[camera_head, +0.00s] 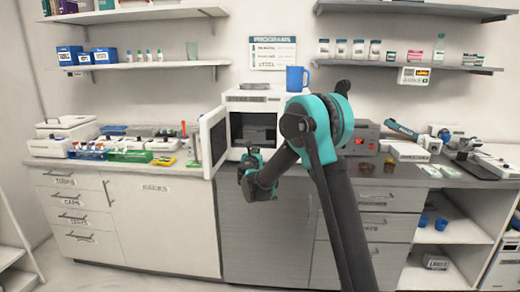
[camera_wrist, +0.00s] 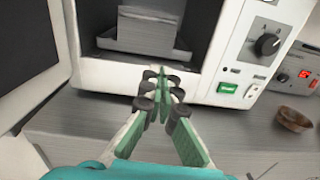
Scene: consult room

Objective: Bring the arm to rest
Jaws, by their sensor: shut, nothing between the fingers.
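My gripper (camera_head: 254,160) is at the end of my raised teal and black arm, in front of the sterilizer (camera_head: 262,97) on the counter. In the wrist view my gripper (camera_wrist: 161,80) is shut with nothing between its fingers. The fingertips point toward the sterilizer's open chamber (camera_wrist: 150,32) and look to be just outside its front edge. A pale block or tray is inside the chamber. The sterilizer door (camera_head: 214,140) stands open to the left of my gripper. Part of the sterilizer front is hidden behind my arm in the head view.
A grey box with a red display (camera_head: 358,139) and small brown bowls (camera_head: 367,167) are to the right. Racks, bottles and trays crowd the left counter (camera_head: 110,158). Shelves (camera_head: 405,66) hang above. Space in front of the cabinets is clear.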

